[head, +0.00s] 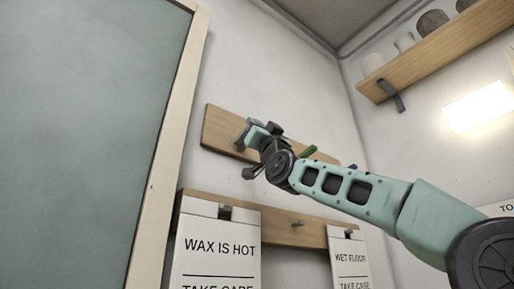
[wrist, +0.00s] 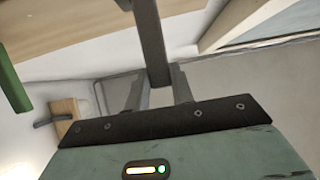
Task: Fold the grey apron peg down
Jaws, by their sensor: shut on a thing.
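The grey apron peg (wrist: 150,40) is a dark grey bar at the wooden peg board, running down between my gripper's fingers in the wrist view. It shows in the head view (head: 241,126) at the left part of the board (head: 218,130), partly hidden by my gripper. My gripper (wrist: 157,88) is shut on the grey peg, with one finger on each side; it also shows in the head view (head: 247,141). I cannot tell the peg's exact angle to the board.
A green peg (head: 308,152) sits right of the grey one, also in the wrist view (wrist: 12,85); a blue peg (head: 352,167) is farther right. Below hangs a second board with signs (head: 217,250). A framed panel (head: 100,110) stands left, a shelf (head: 440,47) upper right.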

